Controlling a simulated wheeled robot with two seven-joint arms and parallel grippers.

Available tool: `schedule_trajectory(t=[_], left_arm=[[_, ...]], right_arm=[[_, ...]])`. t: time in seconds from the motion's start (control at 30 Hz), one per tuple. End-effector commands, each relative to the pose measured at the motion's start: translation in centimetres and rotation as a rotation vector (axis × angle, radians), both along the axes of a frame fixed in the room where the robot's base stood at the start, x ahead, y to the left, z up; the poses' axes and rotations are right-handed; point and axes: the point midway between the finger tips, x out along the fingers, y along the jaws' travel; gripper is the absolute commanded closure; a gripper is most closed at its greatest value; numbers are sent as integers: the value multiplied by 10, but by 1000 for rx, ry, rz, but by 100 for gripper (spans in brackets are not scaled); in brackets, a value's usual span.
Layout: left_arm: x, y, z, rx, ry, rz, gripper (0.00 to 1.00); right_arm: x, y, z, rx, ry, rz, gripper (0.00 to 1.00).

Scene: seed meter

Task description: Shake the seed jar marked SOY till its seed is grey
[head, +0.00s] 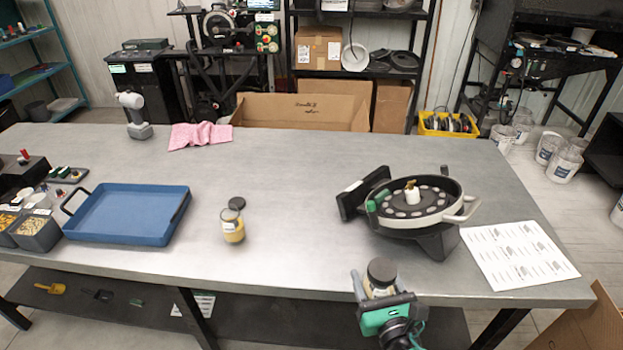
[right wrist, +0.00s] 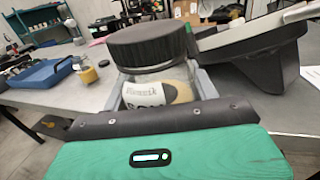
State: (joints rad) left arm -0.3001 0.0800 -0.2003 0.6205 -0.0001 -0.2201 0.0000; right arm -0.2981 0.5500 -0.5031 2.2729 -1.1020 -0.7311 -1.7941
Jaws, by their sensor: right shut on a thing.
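My right gripper (head: 384,300) is shut on a jar (head: 381,275) with a black lid, held upright or slightly tilted at the table's front edge. In the right wrist view the jar (right wrist: 155,75) sits between the fingers (right wrist: 157,95). Its seed shows pale yellow-tan, not grey. Its white label has small print and large letters below, partly hidden by the gripper, so I cannot read the full mark. My left gripper is out of view.
The seed meter (head: 420,205) stands behind the held jar, close by. A printed sheet (head: 515,255) lies to its right. A blue tray (head: 130,215) and seed bins (head: 37,235) are at the left. A pink cloth (head: 200,135) lies at the back. The table's middle is clear.

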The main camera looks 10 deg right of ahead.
Motion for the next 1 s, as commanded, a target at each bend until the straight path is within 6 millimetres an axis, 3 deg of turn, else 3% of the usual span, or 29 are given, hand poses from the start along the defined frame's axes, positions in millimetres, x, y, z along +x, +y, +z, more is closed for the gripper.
schedule_trajectory(t=[0.5, 0.53, 0.63, 0.7, 0.73, 0.8, 0.87, 0.93, 1.0], left_arm=[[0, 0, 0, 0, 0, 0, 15], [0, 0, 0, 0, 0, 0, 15], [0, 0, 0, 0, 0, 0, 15], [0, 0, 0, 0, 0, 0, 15], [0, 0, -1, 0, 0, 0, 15], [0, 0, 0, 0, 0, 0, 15], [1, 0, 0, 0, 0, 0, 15], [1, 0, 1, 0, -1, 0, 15], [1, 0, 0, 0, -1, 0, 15]], right_arm=[[1, 0, 1, 0, -1, 0, 72], [1, 0, 5, 1, -4, 1, 72], [1, 1, 56, 4, -15, 6, 72], [1, 0, 64, 1, -5, 3, 72], [0, 0, 53, -1, 3, 0, 72], [-1, 0, 12, -5, 15, -3, 72], [0, 0, -2, -2, 7, -2, 72], [1, 0, 13, 2, -8, 1, 72], [1, 0, 52, 5, -15, 5, 72]])
